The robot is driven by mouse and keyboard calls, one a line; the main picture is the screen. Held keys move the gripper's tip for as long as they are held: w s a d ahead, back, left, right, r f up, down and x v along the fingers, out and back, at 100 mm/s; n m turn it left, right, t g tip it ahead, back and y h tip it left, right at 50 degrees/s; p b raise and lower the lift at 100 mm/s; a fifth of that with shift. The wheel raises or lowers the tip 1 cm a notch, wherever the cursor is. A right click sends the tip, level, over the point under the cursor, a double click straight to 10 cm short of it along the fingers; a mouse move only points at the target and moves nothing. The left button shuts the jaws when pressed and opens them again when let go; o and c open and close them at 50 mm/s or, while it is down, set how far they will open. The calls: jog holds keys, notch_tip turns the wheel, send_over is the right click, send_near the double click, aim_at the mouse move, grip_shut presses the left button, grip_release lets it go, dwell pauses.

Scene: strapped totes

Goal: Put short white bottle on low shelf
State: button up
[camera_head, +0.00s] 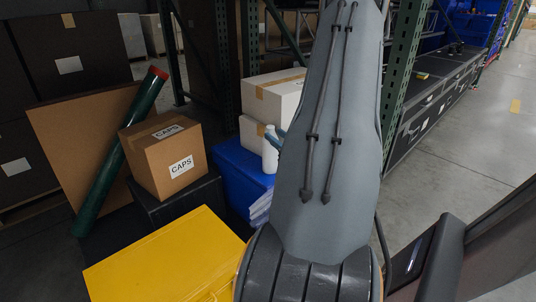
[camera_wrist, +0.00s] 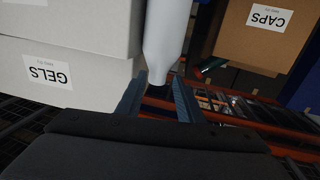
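A white bottle (camera_head: 269,152) stands out against the white boxes, at the near edge of a blue tote, in the head view. Whether it rests on the tote or is held cannot be told. In the wrist view the white bottle (camera_wrist: 166,38) fills the upper middle, narrowing downward to a dark end between the fingers. My gripper (camera_wrist: 160,84) has one blue-grey finger on each side of this narrow end. The fingers are apart, and whether they press on the bottle is unclear. My arm hides much of the gripper in the head view. No low shelf can be clearly identified.
White boxes (camera_head: 274,100) stand close behind the bottle, on the blue tote (camera_head: 232,160). A CAPS carton (camera_head: 157,178), a green tube (camera_head: 112,165) and a yellow tote (camera_head: 165,262) lie to the left.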

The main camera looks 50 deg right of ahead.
aim_at(273, 130)
jog(key=shift+w+d+r, duration=0.15)
jog(key=shift+w+d, duration=0.2)
jog(key=shift+w, duration=0.2)
jog(key=x, duration=0.4)
jog(key=shift+r+b, duration=0.2)
jog(key=shift+b, duration=0.2)
grip_shut()
dwell(0.6)
